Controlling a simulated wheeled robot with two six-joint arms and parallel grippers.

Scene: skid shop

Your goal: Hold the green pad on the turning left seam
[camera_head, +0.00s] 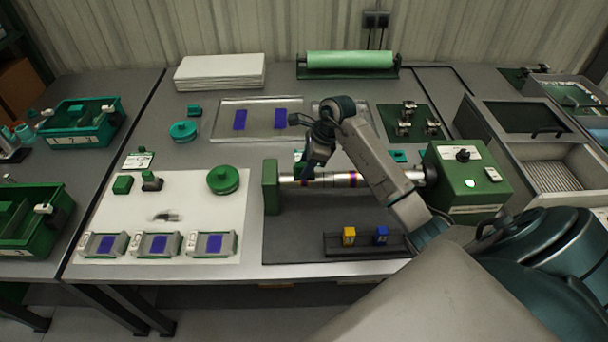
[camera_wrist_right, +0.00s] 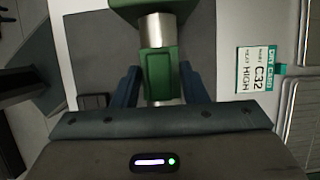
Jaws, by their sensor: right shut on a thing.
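The silver cylinder (camera_head: 325,180) lies level between a green end block (camera_head: 271,187) and a green drive box (camera_head: 468,180). Coloured bands ring it; the left seam is hard to make out. My right gripper (camera_head: 309,174) points down at the cylinder's left part. In the right wrist view, this gripper (camera_wrist_right: 160,88) is shut on the green pad (camera_wrist_right: 159,73), with a blue finger on each side. The pad lies across the line of the cylinder (camera_wrist_right: 157,28); I cannot tell whether they touch. Turning cannot be judged from one moment. My left gripper is out of view.
A rack with a yellow block (camera_head: 348,236) and a blue block (camera_head: 381,235) stands in front of the cylinder. A card marked C32 HIGH (camera_wrist_right: 256,69) lies behind it. A white mat (camera_head: 198,190) with green pieces and several small trays is at the left.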

